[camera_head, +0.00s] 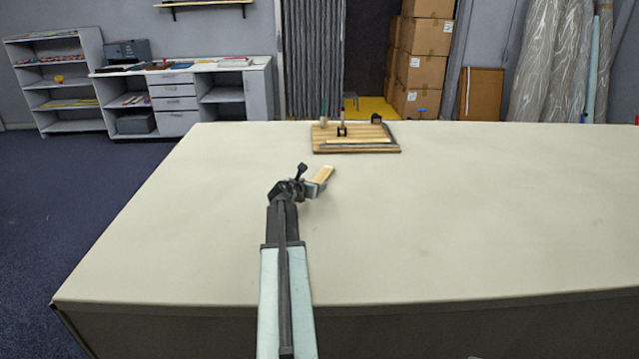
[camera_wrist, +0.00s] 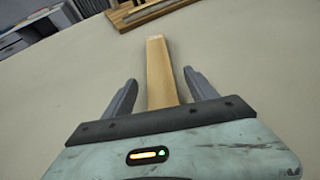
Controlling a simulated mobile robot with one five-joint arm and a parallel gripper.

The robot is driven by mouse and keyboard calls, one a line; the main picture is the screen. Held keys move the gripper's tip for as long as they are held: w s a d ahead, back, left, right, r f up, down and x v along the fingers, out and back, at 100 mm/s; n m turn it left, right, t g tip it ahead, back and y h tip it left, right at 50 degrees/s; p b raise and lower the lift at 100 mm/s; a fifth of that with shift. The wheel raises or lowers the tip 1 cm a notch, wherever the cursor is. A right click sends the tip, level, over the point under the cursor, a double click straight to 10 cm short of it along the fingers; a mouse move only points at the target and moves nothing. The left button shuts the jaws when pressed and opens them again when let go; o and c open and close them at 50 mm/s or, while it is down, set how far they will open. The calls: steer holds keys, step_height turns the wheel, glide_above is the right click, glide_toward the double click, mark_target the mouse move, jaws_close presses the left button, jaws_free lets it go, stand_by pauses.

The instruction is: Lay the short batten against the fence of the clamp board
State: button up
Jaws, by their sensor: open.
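The short batten (camera_wrist: 159,72) is a light wooden strip lying on the table. In the wrist view it runs lengthwise between the two fingers of my gripper (camera_wrist: 156,90), with a gap on each side. In the head view the batten (camera_head: 323,174) shows just right of my gripper (camera_head: 306,180), which is open. The clamp board (camera_head: 354,147) is a wooden board at the far edge of the table, with a pale strip along its front part and upright clamp parts behind. In the wrist view only part of the clamp board (camera_wrist: 150,13) shows, at the top.
Shelves (camera_head: 62,80), a cabinet (camera_head: 185,95) and stacked cartons (camera_head: 421,60) stand beyond the table.

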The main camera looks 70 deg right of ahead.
mark_target(320, 180)
steer(key=b+x, duration=0.1)
steer(key=x, duration=0.3)
steer(key=shift+d, duration=0.1)
steer(key=shift+r, duration=0.15)
jaws_close()
